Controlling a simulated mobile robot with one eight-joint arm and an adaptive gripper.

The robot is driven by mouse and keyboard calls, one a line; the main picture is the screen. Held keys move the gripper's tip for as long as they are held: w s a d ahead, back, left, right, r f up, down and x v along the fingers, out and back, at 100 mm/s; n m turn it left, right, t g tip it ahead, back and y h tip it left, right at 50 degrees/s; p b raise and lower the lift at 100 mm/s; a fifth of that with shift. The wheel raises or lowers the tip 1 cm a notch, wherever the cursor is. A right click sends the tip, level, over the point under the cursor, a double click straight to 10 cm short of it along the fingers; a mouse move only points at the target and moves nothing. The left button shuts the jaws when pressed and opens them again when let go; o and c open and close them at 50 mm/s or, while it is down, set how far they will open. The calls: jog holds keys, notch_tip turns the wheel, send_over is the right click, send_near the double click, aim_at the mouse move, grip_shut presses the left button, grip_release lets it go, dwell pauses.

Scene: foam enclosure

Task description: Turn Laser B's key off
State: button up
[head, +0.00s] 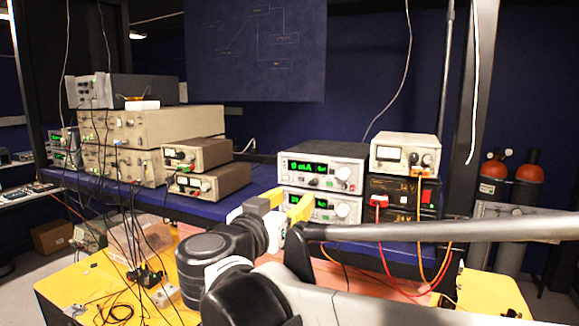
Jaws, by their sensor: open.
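Two stacked grey laser driver units with green displays stand on the blue shelf. The upper unit (320,169) shows what looks like "0 mA" and has a round knob at its right. The lower unit (348,211) is partly hidden behind my gripper; part of its display and a knob show. Labels are too small to tell which is Laser B, and I cannot make out a key on either. My gripper (287,203) has yellow fingers, spread open and empty, in front of the lower unit's left side. Whether it touches the unit cannot be told.
Black power supplies (393,194) with red and orange cables, topped by a beige meter (404,152), stand right of the drivers. Brown meter boxes (209,181) and larger beige instruments (150,126) stand left. The blue shelf (262,176) has a small bare strip. Cables hang at left.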

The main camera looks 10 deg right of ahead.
aim_at(312, 184)
jog(key=p+x, duration=0.1)
jog(key=x, duration=0.9)
jog(key=shift+w+d+p, duration=0.2)
jog(key=shift+w+p, duration=0.05)
jog(key=shift+p, duration=0.15)
jog(key=shift+c, duration=0.5)
grip_shut()
